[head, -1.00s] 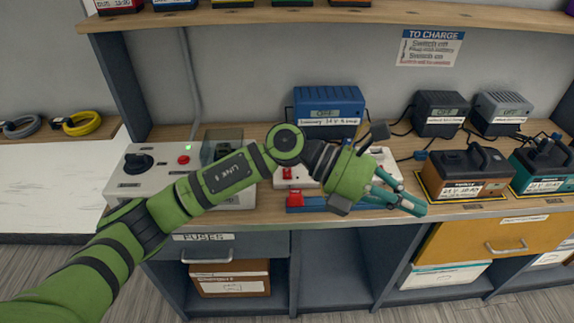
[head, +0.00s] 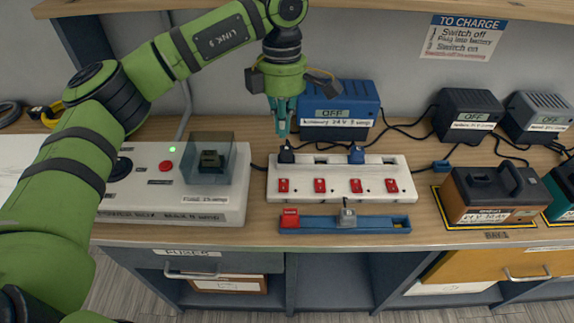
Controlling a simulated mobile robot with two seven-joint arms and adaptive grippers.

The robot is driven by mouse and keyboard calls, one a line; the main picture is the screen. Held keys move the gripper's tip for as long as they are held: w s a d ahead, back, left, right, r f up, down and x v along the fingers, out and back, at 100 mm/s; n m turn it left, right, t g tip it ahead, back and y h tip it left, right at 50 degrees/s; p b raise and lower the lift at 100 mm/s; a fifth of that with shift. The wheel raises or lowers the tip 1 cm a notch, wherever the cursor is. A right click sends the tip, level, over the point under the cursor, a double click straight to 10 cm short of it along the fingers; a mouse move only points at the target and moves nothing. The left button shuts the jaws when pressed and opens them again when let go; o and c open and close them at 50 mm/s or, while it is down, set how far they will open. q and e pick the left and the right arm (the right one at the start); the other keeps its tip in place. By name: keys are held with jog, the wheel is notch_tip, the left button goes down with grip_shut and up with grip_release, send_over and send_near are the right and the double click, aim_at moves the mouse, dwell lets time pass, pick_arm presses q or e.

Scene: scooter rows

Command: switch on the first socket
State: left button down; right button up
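A white power strip (head: 338,194) lies on the bench with a row of red switches. The first switch on the left (head: 283,185) sits in front of the first socket, which holds a black plug (head: 286,154). A blue plug (head: 356,155) sits in the third socket. My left gripper (head: 282,132) points down just above and behind the black plug, apart from the switch. Its teal fingers look close together, with nothing seen between them. My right gripper is not in view.
A blue tray (head: 375,224) in front of the strip holds a red block (head: 290,219) and a grey plug (head: 347,217). Behind is a blue charger (head: 340,112) reading OFF; batteries (head: 495,192) stand right.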

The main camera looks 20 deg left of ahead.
pick_arm(q)
jog(key=p, duration=0.1)
send_near(283, 186)
jog(key=f, duration=0.2)
jog(key=f+p, duration=0.1)
jog(key=f, duration=0.1)
jog(key=s+f+p, duration=0.1)
jog(key=f, duration=0.2)
jog(key=shift+d, duration=0.15)
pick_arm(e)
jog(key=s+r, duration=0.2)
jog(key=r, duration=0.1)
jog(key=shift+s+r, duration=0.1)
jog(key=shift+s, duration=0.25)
